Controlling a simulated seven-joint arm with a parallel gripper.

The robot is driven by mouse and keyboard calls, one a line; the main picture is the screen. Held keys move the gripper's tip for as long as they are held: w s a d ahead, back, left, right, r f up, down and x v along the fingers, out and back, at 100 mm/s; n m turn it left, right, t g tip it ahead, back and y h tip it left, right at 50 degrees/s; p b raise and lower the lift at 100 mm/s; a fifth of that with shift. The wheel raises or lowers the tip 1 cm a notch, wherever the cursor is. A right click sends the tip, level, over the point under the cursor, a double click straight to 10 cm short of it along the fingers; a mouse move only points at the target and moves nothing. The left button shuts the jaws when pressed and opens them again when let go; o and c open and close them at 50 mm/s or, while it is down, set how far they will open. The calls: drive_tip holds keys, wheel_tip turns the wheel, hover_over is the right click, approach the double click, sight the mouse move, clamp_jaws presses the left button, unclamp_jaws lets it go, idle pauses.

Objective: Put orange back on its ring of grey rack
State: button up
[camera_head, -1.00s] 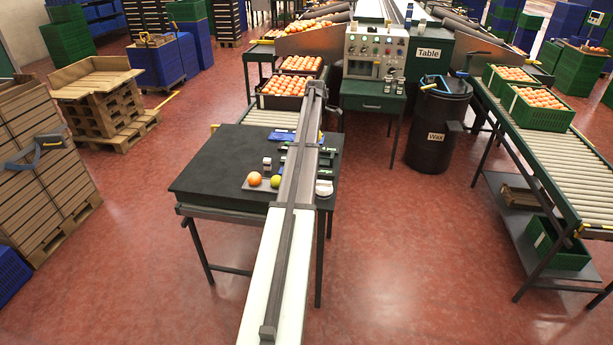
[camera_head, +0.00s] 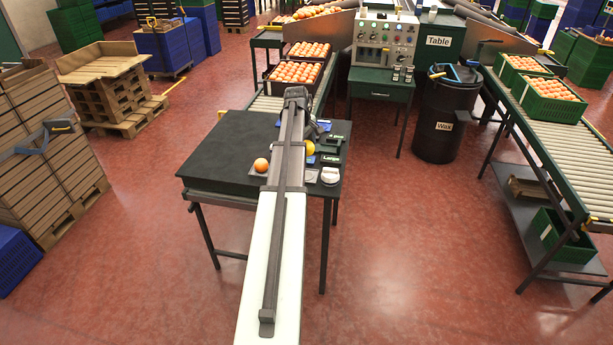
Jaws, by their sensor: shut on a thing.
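My arm reaches away over the dark table, and my gripper (camera_head: 314,137) shows partly to its right, near the table's far right part. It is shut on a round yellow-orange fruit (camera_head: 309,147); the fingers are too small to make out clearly. The grey rack (camera_head: 255,173) lies on the table left of the arm, and the arm covers its right part. An orange fruit (camera_head: 261,165) rests on the rack's left part. The rack's rings cannot be made out. The held fruit is to the right of the rack.
A round white object (camera_head: 330,175) sits at the table's right front edge. Small dark green and blue items (camera_head: 331,150) lie along the right side. The left part of the dark table (camera_head: 222,150) is clear. Crates of oranges (camera_head: 296,73) stand behind the table.

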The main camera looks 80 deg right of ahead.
drive_tip(key=shift+w+a+f+x, duration=0.15)
drive_tip(key=shift+a+x, duration=0.2)
drive_tip(key=shift+x, duration=1.25)
drive_tip(key=shift+w+a+f+x, duration=0.1)
drive_tip(key=shift+w+a+x, duration=0.15)
drive_tip(key=shift+x, duration=1.4)
drive_tip(key=shift+w+a+x, duration=0.1)
drive_tip(key=shift+a+x, duration=0.3)
drive_tip(key=shift+x, duration=1.2)
drive_tip(key=shift+f, duration=0.15)
drive_tip(key=o, duration=1.2)
drive_tip(key=v, duration=1.2)
